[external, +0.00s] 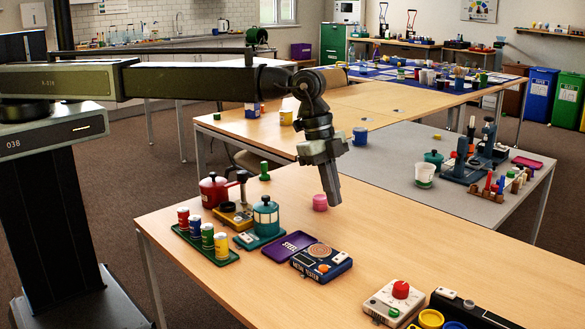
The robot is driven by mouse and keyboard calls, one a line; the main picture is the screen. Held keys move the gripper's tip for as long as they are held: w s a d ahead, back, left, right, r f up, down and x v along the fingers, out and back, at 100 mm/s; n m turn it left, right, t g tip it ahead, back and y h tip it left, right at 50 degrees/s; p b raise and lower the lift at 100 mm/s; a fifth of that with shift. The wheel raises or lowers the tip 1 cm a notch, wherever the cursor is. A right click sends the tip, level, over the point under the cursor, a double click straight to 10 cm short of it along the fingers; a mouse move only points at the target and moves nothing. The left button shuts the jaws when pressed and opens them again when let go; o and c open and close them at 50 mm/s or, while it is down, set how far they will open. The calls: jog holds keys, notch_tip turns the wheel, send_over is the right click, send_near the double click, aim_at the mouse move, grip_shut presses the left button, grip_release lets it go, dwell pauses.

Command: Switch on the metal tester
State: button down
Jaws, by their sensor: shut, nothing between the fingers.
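The metal tester (321,262) is a dark blue box on the wooden table, with a round copper-coloured pad on top, a small orange spot and a white part near its front right. Its front carries the words "METAL TESTER". Whether it is on cannot be told. My gripper (334,203) points down above the table, behind and above the tester. It is shut and empty, apart from the tester.
A purple "STEEL" tray (285,246) lies left of the tester. A teal pot (266,216) and a green rack of coloured cans (207,240) stand left. A white box with a red knob (394,301) is front right.

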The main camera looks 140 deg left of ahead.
aim_at(344, 253)
jog(key=b+x, duration=0.6)
jog(key=x, duration=0.1)
jog(key=s+b+x, duration=0.1)
jog(key=b+x, duration=0.3)
jog(key=shift+a+f, duration=0.1)
jog(key=shift+f, duration=0.5)
jog(key=shift+a+f+b, duration=0.25)
jog(key=shift+f+b, duration=0.15)
jog(key=shift+b, duration=0.3)
jog(key=shift+r, duration=0.2)
jog(key=shift+d, duration=0.15)
